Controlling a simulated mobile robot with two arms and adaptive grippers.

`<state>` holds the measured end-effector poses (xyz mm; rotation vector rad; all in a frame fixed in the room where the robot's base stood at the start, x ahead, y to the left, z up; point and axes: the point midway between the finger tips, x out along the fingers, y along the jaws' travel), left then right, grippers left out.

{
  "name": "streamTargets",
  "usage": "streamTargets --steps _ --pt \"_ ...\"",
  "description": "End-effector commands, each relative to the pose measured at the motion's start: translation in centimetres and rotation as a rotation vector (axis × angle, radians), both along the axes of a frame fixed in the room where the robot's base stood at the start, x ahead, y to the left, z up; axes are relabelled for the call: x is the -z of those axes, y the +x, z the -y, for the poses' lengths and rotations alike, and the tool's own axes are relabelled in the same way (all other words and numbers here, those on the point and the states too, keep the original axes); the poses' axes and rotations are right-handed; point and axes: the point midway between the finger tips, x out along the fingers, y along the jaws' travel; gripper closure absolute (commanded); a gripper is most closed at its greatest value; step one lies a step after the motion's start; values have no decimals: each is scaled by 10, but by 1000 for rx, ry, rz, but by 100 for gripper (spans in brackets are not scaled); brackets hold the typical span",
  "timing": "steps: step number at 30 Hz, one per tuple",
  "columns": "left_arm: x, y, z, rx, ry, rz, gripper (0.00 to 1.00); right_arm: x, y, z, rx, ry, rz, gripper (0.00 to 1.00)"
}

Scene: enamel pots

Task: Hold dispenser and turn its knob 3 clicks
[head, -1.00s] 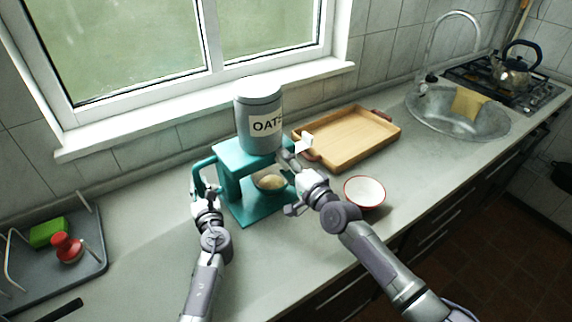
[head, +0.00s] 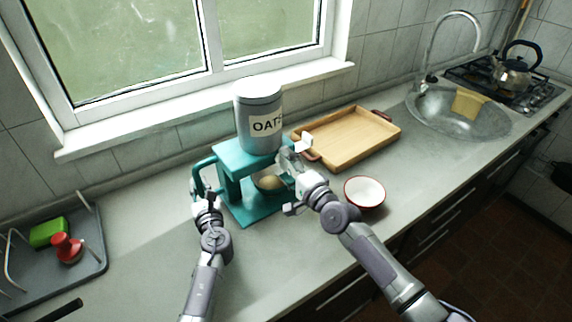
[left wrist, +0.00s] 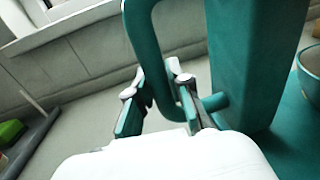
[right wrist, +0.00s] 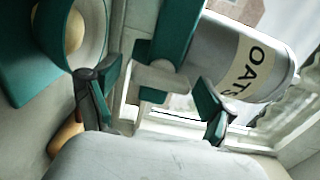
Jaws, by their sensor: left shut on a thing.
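The dispenser is a teal stand (head: 232,163) with a grey canister (head: 258,112) marked OATS on top. My left gripper (head: 207,194) is shut on the teal side handle (left wrist: 140,35), which passes between its fingers in the left wrist view. My right gripper (right wrist: 155,92) is open, one finger on either side of the knob with visible gaps. A bowl with oats (head: 267,182) stands in the stand, partly hidden by my right gripper.
A white bowl with a red rim (head: 364,193) stands right of my right gripper. A wooden tray (head: 352,137) lies behind it. A grey drying rack (head: 90,262) with a green sponge (head: 48,232) and a red-handled item (head: 67,246) is at the left.

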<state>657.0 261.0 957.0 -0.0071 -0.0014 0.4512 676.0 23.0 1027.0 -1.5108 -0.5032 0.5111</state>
Motion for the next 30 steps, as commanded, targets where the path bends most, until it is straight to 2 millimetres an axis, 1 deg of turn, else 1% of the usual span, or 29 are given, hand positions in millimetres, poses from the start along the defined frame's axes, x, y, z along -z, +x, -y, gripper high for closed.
streamTargets --steps 9,13,17,24,27,30 --pt "-1 0 0 0 0 1 100 -2 0 0 1 2 4 10" --pt "0 0 0 0 0 1 100 -2 -6 4 0 5 3 10" --pt "0 0 0 0 0 1 100 -1 -22 17 2 3 1 10" --pt "0 0 0 0 0 0 100 0 -64 49 1 0 1 10" --pt "0 0 0 0 0 0 100 0 -78 59 1 -2 1 10" --pt "0 0 0 0 0 0 100 -1 -88 67 1 -1 2 10"
